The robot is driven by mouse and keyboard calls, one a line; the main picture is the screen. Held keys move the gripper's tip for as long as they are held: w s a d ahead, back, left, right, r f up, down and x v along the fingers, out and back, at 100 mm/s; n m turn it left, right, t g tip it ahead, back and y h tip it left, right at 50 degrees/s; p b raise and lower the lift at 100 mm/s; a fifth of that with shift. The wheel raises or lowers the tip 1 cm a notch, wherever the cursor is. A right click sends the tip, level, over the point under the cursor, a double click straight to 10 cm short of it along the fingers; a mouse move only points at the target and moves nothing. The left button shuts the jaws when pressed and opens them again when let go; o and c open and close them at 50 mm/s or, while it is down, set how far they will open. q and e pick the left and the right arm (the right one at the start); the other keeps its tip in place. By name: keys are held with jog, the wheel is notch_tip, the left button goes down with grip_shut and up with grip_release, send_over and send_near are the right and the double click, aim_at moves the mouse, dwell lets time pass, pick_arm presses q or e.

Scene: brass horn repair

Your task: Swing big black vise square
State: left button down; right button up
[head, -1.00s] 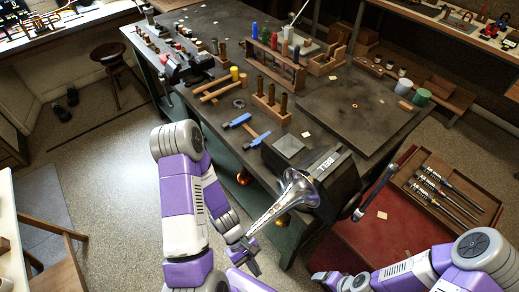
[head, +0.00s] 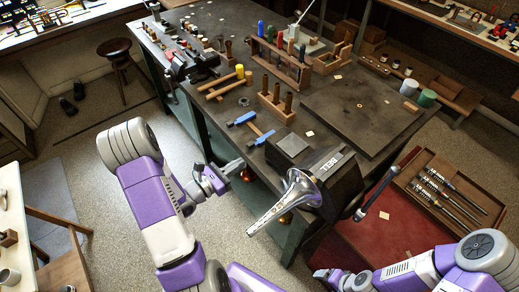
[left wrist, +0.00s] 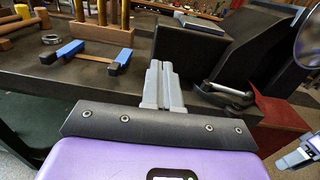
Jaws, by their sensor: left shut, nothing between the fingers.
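A big black vise (head: 334,185) marked BELL sits at the near right corner of the dark bench, turned at an angle. A silver horn bell (head: 287,199) shows in front of it and hides part of it. In the left wrist view the vise (left wrist: 255,55) is at the right, with a metal bar handle (left wrist: 228,92) low on its side. My left gripper (head: 236,166) is shut and empty at the bench's front edge, left of the vise and apart from it. Its fingers also show in the left wrist view (left wrist: 162,85). My right gripper (head: 324,275) is low at the right; its fingers are unclear.
A grey-topped block (head: 291,145) stands beside the vise. A tool tray (head: 448,190) lies right of a red mat.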

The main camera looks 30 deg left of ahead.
aim_at(266, 145)
pick_arm(q)
jog(key=x, duration=1)
jog(key=shift+s+d, duration=0.1)
pick_arm(e)
jog(key=shift+r, duration=0.25)
pick_arm(q)
jog(key=shift+w+h, duration=0.25)
jog(key=shift+h, duration=0.05)
jog(key=shift+w, duration=0.4)
jog(key=shift+w+d+m+h, duration=0.2)
jog(key=shift+w+m+h, duration=0.05)
jog(key=shift+m+h, duration=0.05)
pick_arm(e)
jog(key=shift+d+f, duration=0.2)
jog(key=shift+d, duration=0.1)
jog(key=shift+s, duration=0.1)
